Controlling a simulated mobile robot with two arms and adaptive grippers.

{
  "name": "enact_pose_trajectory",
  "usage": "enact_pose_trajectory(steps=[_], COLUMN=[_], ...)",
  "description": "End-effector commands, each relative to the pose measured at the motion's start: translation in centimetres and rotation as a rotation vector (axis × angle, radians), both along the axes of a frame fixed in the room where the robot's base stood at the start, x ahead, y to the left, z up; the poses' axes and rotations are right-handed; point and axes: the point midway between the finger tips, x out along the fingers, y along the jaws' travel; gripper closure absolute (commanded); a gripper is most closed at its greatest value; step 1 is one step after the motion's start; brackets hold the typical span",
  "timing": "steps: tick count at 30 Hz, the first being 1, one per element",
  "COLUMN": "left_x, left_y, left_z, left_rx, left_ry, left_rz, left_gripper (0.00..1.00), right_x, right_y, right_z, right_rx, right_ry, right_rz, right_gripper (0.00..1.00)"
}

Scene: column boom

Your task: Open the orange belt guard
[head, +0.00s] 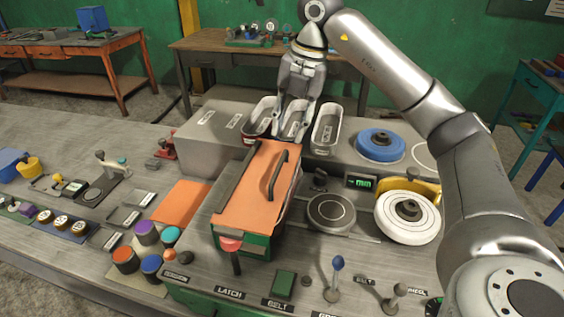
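The orange belt guard (255,200) lies as a flat lid over a green box in the middle of the bench and looks shut. A dark bar handle (277,176) stands on its right part and a long dark bar runs along its left side. A red latch piece (231,244) with a dark lever sits at its front. My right gripper (291,133) points down just behind the guard's far edge, over the metal trays. Its fingers are spread and nothing shows between them. Whether it touches a tray is unclear. My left gripper is out of view.
Metal trays (326,128) stand behind the guard, with a grey block (210,140) at their left. A blue disc (380,145) and a white wheel (407,217) lie to the right. Knobs and levers line the front. An orange plate (182,205) lies left of the guard.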

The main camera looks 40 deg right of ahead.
Motion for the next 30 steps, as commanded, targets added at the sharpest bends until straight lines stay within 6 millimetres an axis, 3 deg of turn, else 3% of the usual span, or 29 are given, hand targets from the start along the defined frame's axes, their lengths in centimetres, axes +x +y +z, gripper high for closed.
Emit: enact_pose_trajectory(steps=[9,15,27,30], left_x=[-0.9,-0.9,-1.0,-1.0], left_y=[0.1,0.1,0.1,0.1], left_z=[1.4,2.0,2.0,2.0], left_rx=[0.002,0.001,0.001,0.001], left_ry=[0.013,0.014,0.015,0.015], left_rz=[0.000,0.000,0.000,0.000], left_gripper=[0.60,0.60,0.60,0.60], right_x=[0.8,1.2,1.4,1.4], right_y=[0.7,1.1,1.2,1.2], right_z=[-5.7,-8.4,-9.4,-9.4], right_rx=[-0.002,-0.001,-0.001,-0.001], right_ry=[0.006,0.004,0.002,0.002], right_rz=[0.001,0.000,0.000,0.000], right_gripper=[0.68,0.68,0.68,0.78])
